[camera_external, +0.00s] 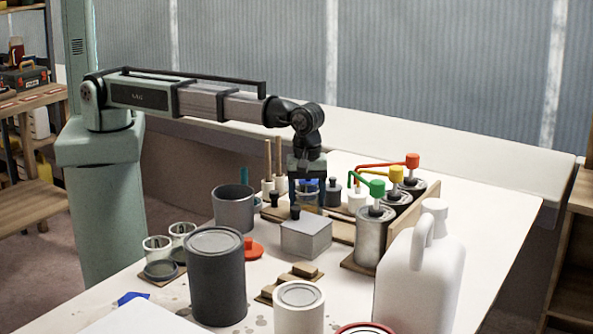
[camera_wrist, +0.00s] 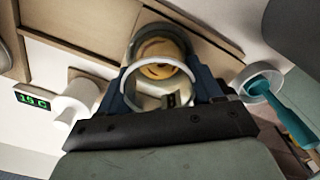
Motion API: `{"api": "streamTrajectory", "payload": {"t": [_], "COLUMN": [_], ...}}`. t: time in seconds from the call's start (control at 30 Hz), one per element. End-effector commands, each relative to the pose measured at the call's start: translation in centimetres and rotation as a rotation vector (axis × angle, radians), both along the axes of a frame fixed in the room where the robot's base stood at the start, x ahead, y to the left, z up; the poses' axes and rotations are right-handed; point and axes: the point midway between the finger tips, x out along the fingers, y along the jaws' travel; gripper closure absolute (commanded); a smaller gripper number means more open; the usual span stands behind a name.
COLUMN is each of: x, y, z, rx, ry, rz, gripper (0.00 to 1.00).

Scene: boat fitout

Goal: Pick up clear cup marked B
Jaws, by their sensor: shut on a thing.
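My gripper (camera_external: 307,192) points down at the back of the table, its blue fingers shut on a clear cup (camera_external: 307,199). In the wrist view my gripper (camera_wrist: 166,88) has a finger on each side of the clear cup (camera_wrist: 132,72), whose pale rim faces the camera. A small dark mark shows inside the cup's outline, but I cannot read a letter. A round thing with amber-brown contents (camera_wrist: 157,50) shows beyond or through the cup. I cannot tell whether the cup touches its support.
Two other clear cups (camera_external: 157,247) stand at the left. A grey mug (camera_external: 233,210), grey box (camera_external: 306,238), dark can (camera_external: 217,285) and white jug (camera_external: 425,270) stand in front. Pump-topped cans (camera_external: 374,230) line the right. In the wrist view a teal-handled tool (camera_wrist: 290,118) is close at right.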

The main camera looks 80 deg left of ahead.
Motion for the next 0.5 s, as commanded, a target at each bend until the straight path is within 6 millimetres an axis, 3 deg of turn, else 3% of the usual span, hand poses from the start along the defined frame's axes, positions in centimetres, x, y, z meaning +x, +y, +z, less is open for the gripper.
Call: {"api": "streamTrajectory", "payload": {"t": [0.13,0.5], "x": [0.00,0.04], "y": [0.00,-0.03], "z": [0.01,0.83], "rx": [0.000,-0.001], "ry": [0.000,-0.001], "rz": [0.000,0.000], "gripper": [0.66,0.66]}}
